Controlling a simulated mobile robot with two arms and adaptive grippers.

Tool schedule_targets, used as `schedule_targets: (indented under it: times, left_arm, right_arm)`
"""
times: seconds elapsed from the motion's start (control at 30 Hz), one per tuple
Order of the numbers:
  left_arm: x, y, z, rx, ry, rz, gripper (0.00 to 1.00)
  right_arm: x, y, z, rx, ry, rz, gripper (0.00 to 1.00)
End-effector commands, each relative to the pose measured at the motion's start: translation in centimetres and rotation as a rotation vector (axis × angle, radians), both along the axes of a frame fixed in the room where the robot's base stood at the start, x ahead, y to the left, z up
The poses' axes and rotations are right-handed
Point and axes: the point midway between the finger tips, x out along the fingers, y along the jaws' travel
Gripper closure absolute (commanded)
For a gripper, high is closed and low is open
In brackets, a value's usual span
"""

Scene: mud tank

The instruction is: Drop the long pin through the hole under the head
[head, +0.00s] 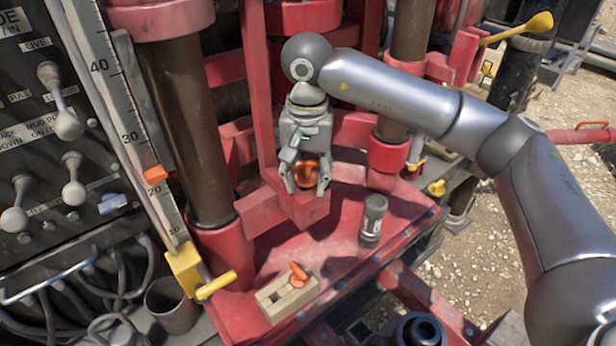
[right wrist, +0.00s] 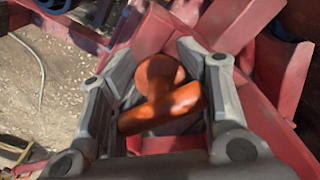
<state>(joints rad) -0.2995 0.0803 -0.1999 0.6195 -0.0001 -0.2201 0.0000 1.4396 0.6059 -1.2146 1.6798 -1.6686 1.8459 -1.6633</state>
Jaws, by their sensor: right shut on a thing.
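My right gripper (head: 306,182) is shut on an orange T-handled pin (head: 307,168), likely the long pin. In the right wrist view the pin's crossbar and round flange (right wrist: 160,105) sit between the two fingers. The gripper points down over a red block (head: 308,211) at the foot of the red upright. The pin's shaft is hidden, so I cannot tell whether it is in a hole or how deep. A second orange handle (head: 298,271) stands in a beige block (head: 287,298) on the red deck. My left gripper is not in view.
A grey cylinder (head: 373,218) stands on the red deck (head: 335,245) right of the gripper. Brown columns (head: 185,130) flank the work area. A lever panel (head: 60,130) and a scale (head: 125,110) are at left. The deck's front middle has free room.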

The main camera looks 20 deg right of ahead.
Motion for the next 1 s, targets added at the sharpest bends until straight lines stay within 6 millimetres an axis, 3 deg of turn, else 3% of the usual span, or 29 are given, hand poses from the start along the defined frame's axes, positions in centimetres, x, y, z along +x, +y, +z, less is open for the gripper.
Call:
schedule_targets:
  times: [0.03,0.33,0.37,0.57,1.0]
  left_arm:
    - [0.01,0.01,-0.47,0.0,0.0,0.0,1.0]
    - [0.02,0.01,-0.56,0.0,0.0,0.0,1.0]
    - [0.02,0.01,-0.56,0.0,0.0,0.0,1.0]
    - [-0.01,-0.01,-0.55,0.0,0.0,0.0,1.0]
    - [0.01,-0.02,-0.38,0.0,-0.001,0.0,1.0]
  right_arm:
    - [-0.64,0.34,-1.91,-0.004,0.033,0.008,0.84]
    - [-0.65,0.42,-1.96,-0.002,0.031,0.009,0.83]
    - [-0.66,0.42,-1.96,-0.002,0.031,0.009,0.55]
    - [-0.68,0.41,-1.95,-0.004,0.033,0.01,0.29]
    - [-0.56,0.18,-1.62,-0.006,0.028,0.007,0.28]
